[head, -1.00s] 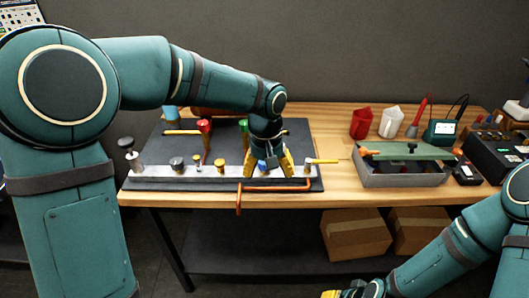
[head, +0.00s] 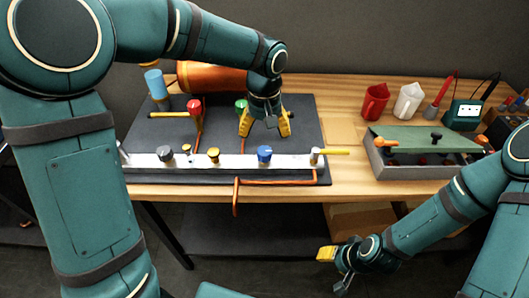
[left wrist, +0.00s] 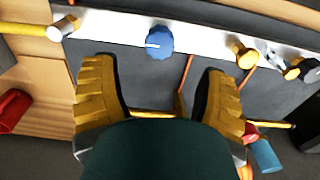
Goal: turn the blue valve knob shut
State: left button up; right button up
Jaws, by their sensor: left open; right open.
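The blue valve knob (head: 264,154) sits on the white rail (head: 220,162) along the front of the dark board, toward its right end. In the left wrist view the knob (left wrist: 159,41) shows a white pointer mark and lies beyond the fingertips, roughly between their lines. My left gripper (head: 265,131) is open and empty above the board, behind the knob and apart from it. Its yellow fingers (left wrist: 165,85) are spread wide in the left wrist view. My right gripper (head: 335,268) is open and empty, low in front of the table.
A red knob (head: 194,106), a green knob (head: 241,105), a yellow knob (head: 213,155) and a grey knob (head: 165,153) stand near. A copper pipe (head: 237,190) hangs over the board's front.

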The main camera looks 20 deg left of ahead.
aim_at(265, 150)
pick_arm(q)
notch_tip(265, 150, down, 8)
jog(key=shift+f+b, duration=0.1)
jog(key=shift+b, duration=0.55)
jog(key=c, duration=1.2)
